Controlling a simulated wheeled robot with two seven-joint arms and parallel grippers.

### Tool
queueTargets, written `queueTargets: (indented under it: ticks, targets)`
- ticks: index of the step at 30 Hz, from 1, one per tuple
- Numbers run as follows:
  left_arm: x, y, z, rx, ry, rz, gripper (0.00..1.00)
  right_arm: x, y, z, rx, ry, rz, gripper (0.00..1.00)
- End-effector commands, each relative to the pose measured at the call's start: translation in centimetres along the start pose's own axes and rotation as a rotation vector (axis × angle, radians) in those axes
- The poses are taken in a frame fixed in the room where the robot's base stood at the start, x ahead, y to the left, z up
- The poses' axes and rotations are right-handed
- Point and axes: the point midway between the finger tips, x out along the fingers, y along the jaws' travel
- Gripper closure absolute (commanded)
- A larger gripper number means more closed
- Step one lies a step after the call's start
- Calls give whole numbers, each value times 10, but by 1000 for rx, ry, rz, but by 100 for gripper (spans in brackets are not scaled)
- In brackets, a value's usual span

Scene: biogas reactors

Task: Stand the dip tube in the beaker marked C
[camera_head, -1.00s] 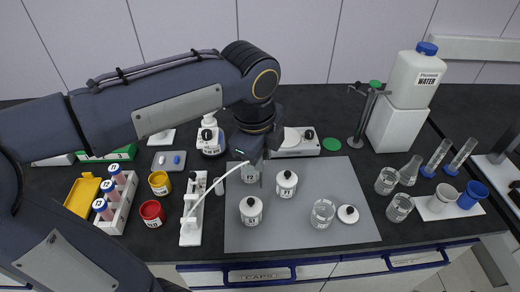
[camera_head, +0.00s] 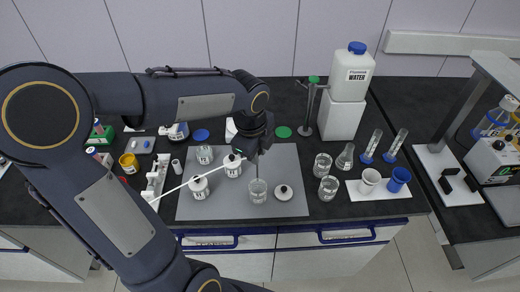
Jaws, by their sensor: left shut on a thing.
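Two more beakers, one at the back (camera_head: 322,165) and one in front (camera_head: 328,189), stand right of the mat. The beakers' letters are not readable. My right gripper is not in view.
White-lidded bottles stand on the grey mat (camera_head: 290,160), at the back (camera_head: 204,155), middle (camera_head: 233,166) and front (camera_head: 199,189). A flask (camera_head: 345,157) and cylinders (camera_head: 371,147) stand further right. The mat's right back is clear.

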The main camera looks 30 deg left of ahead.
Motion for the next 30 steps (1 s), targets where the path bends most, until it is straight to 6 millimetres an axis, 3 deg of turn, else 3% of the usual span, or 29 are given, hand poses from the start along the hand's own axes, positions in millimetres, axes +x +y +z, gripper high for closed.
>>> queueTargets:
  ticks: [30]
  targets:
    - [97,19,-1,0,1,0,100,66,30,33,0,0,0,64]
